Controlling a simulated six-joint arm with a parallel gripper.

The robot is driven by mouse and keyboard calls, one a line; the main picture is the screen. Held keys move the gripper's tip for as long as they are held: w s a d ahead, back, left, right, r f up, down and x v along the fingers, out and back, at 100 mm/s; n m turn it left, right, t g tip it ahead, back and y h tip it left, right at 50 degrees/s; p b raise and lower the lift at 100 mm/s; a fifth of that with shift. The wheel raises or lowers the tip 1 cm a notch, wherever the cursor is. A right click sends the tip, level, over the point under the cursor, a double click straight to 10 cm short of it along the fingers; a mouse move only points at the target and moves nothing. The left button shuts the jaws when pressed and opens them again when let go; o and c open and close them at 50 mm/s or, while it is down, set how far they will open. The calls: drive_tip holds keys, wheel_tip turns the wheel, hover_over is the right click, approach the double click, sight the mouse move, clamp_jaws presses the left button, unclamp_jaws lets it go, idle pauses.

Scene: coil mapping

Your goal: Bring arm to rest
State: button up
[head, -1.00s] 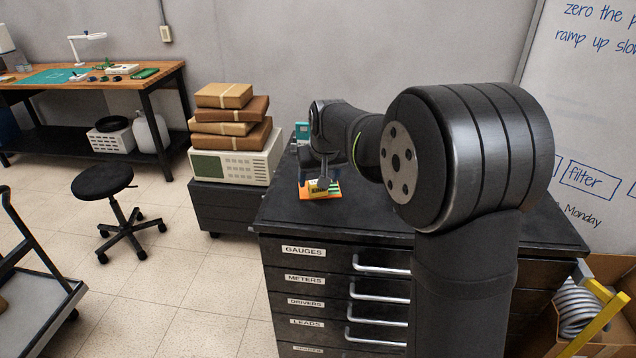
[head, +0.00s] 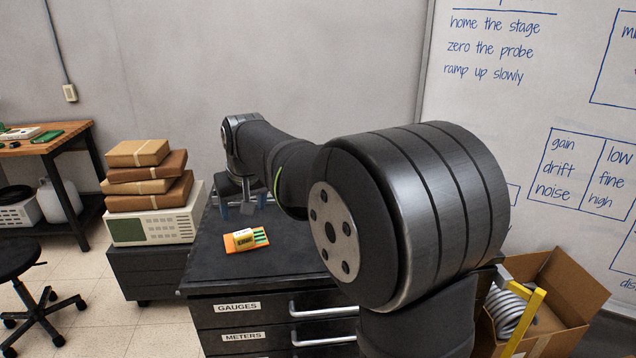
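My gripper (head: 242,205) shows small at the far end of my dark arm, over the back of the black cabinet top (head: 290,258). It points down and looks a little behind and above a yellow block (head: 243,239) on an orange board (head: 260,236) with green stripes. A gap shows between the gripper and the block. The fingers are small and dark against the cabinet, so their opening is unclear. My arm's large joint hides the right part of the cabinet top.
Brown parcels (head: 150,174) are stacked on a beige instrument (head: 157,228) left of the cabinet. An open cardboard box (head: 560,290) with a grey coil (head: 505,308) stands at the right, by a yellow bar (head: 527,318). A whiteboard (head: 520,90) covers the right wall.

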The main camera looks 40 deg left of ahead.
sight(243, 233)
drive_tip(key=x, duration=1.2)
drive_tip(key=shift+f, duration=0.1)
wheel_tip(243, 233, up, 3)
drive_tip(key=shift+d+f, duration=0.1)
drive_tip(key=shift+f, duration=0.05)
drive_tip(key=shift+r, duration=0.65)
